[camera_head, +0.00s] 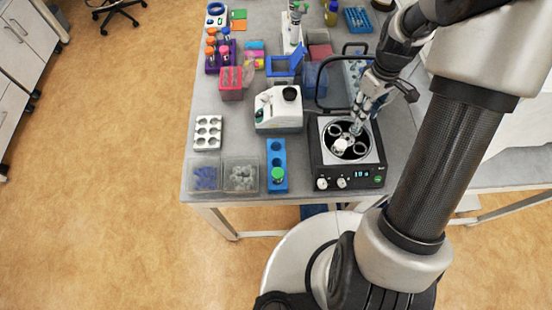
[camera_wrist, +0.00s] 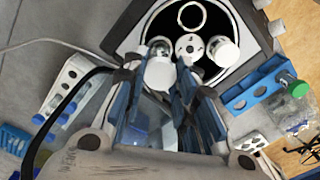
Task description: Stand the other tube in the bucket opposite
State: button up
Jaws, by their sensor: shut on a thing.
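The centrifuge (camera_head: 318,163) stands open at the right of the bench, its round rotor bowl facing up. In the wrist view, the rotor hub (camera_wrist: 190,46) sits between ring-shaped buckets, and one bucket (camera_wrist: 192,14) at the top looks empty. A white round top (camera_wrist: 223,50) shows in the bucket right of the hub. My gripper (camera_head: 358,121) is over the back right of the bowl, shut on a clear tube. The tube's pale round end (camera_wrist: 160,73) shows between the fingers, in front of the left bucket. Whether it has entered a bucket I cannot tell.
A blue rack (camera_head: 270,152) with a green-capped tube (camera_head: 278,174) stands left of the centrifuge. A white device (camera_head: 277,112) stands behind that rack. Clear boxes (camera_head: 240,175) and a white well block (camera_head: 208,132) lie further left. The raised lid is behind my gripper.

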jog(key=shift+f, duration=0.15)
jog(key=shift+f+b, duration=0.85)
jog(key=shift+f, duration=0.15)
jog(key=shift+f, duration=0.2)
jog(key=shift+f+b, duration=0.85)
jog(key=shift+f, duration=0.15)
jog(key=shift+f, duration=0.15)
jog(key=o, duration=0.9)
